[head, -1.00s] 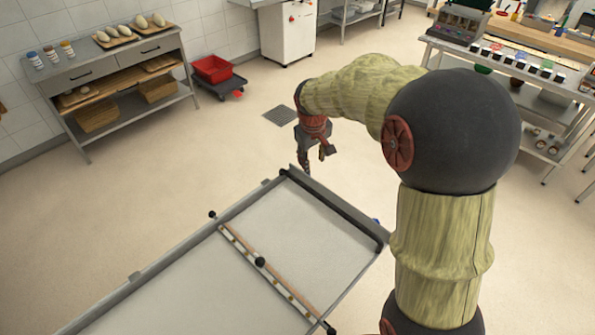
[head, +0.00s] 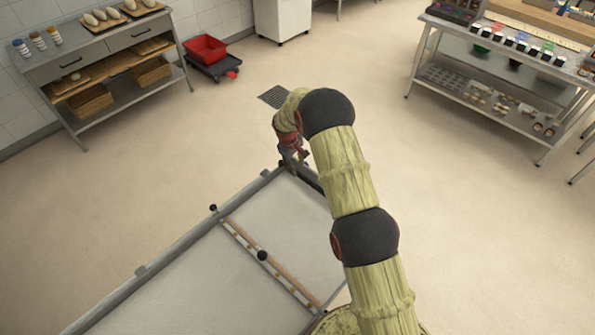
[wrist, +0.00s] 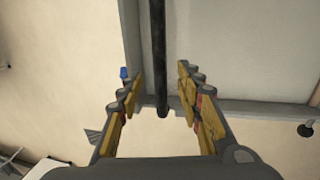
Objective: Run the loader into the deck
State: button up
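The loader is a long frame with grey side rails (head: 183,243) and a pale flat bed (head: 268,215). A wooden strip with dark knobs (head: 262,256) crosses it. A dark bar (head: 312,181) runs along its far end, partly hidden by my arm. My gripper (head: 293,160) is at the loader's far corner, beside that bar. In the wrist view, my gripper (wrist: 157,85) is open, and the dark bar (wrist: 158,45) runs into the gap between its fingers. I see no finger closed on it, and cannot tell whether they touch it.
A steel bench with loaves (head: 105,17) stands at the back left, with a red bin (head: 205,48) on a dark dolly beside it. A shelved worktable (head: 480,70) is at the right. The floor around the loader is clear. No oven opening is in view.

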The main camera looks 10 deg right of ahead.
aim_at(298, 173)
jog(key=f, duration=0.4)
jog(key=d+f, duration=0.1)
jog(key=f, duration=0.1)
jog(key=shift+w, duration=0.3)
jog(key=shift+c, duration=1.2)
grip_shut()
